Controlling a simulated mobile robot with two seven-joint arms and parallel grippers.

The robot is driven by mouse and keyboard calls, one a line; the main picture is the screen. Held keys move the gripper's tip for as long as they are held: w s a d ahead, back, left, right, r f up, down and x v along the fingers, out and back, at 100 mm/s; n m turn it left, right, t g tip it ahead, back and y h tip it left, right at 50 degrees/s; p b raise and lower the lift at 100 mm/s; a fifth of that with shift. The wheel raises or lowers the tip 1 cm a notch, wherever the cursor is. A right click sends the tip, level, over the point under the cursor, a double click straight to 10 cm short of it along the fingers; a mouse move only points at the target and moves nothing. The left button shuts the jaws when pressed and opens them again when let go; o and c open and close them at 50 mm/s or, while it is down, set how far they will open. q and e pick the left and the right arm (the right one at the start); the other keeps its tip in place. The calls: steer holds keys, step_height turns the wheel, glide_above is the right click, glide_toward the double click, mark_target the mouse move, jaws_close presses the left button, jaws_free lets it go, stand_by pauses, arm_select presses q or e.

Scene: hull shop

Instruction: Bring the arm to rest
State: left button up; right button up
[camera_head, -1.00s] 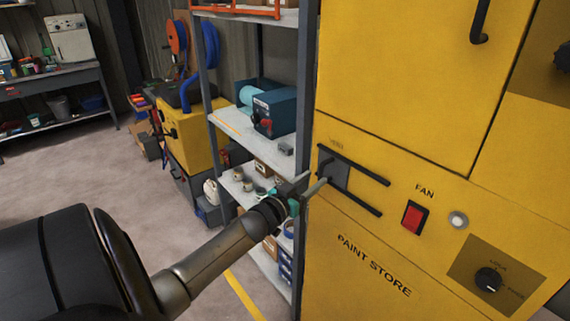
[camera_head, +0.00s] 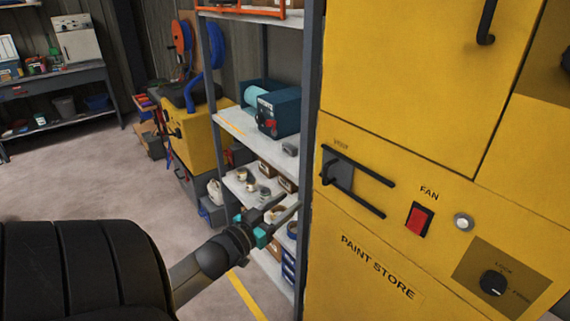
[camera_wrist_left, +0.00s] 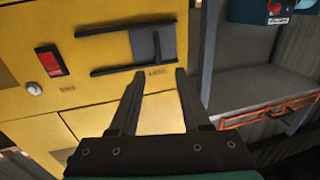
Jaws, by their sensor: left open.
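My left gripper (camera_head: 282,211) is open and empty, in front of the shelf rack just left of the yellow paint store cabinet (camera_head: 345,272). In the left wrist view its two fingers (camera_wrist_left: 158,85) stand apart with nothing between them. The vent slider (camera_head: 338,170) with its dark handle sits at the left end of its two rails on the cabinet; it also shows in the left wrist view (camera_wrist_left: 152,46). The gripper is apart from it, below and to its left in the head view. My right gripper is not in view.
The cabinet carries a red fan switch (camera_head: 418,219), a round pale button (camera_head: 464,222) and a lock knob (camera_head: 493,283). A metal shelf rack (camera_head: 306,150) stands close beside the gripper, holding a blue machine (camera_head: 279,112) and small items. Open floor (camera_head: 80,185) lies to the left.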

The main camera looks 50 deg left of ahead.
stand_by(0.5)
arm_select(q)
steer(key=s+d+f+g+b, duration=0.2)
steer(key=s+f+b, duration=0.1)
steer(key=f, duration=0.9)
steer(key=s+d+f+g+b, duration=0.1)
steer(key=s+f+g+b, duration=0.15)
steer(key=f, duration=0.95)
steer(key=s+d+f+g+b, duration=0.2)
steer(key=s+f+g+b, duration=0.1)
steer(key=f, duration=0.9)
steer(key=s+d+f+m+g+b, duration=0.1)
steer(key=s+d+f+g+b, duration=0.2)
steer(key=s+d+f, duration=0.2)
steer(key=s+d+f+m+g+h+b, duration=0.1)
steer(key=s+d+f, duration=0.5)
steer(key=s+f, duration=0.6)
steer(key=s+d+f+m+g+h+b, duration=0.1)
steer(key=s+d+f+g+b, duration=0.3)
steer(key=s+f, duration=0.5)
step_height(320, 180, down, 2)
steer(key=shift+d+f+m+g+b, duration=0.1)
steer(key=shift+d+m+g+b, duration=0.4)
steer(key=shift+d, duration=0.7)
steer(key=shift+w, duration=0.1)
